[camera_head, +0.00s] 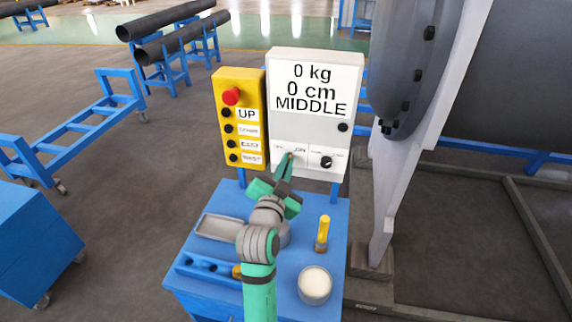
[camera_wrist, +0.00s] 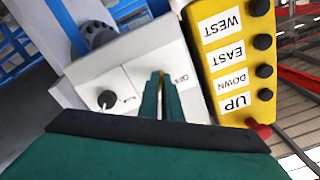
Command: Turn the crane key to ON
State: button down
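The white control box (camera_head: 315,95) stands at the back of the blue cart, its display reading "0 kg", "0 cm" and "MIDDLE". A small yellowish crane key (camera_wrist: 157,77) sits on its lower panel beside a partly hidden label. My gripper (camera_head: 289,157) reaches this panel. In the wrist view my green fingers (camera_wrist: 163,82) are close together with the key between their tips, so the gripper looks shut on it. The fingers hide most of the key, and I cannot read its setting. A black knob (camera_head: 326,162) sits to the right on the same panel.
The yellow button box (camera_head: 240,115) with a red button stands just left of the control box. The blue cart (camera_head: 225,305) holds a grey tray (camera_head: 219,227), a yellow-handled tool (camera_head: 323,233) and a round white-topped container (camera_head: 315,284). A large flanged shell (camera_head: 410,65) rises close on the right.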

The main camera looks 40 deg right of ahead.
jog(key=shift+m, duration=1.2)
jog(key=c, duration=2)
grip_release()
jog(key=shift+s+a, duration=0.1)
jog(key=v, duration=1)
jog(key=shift+s+a, duration=0.15)
jog(key=shift+a, duration=0.05)
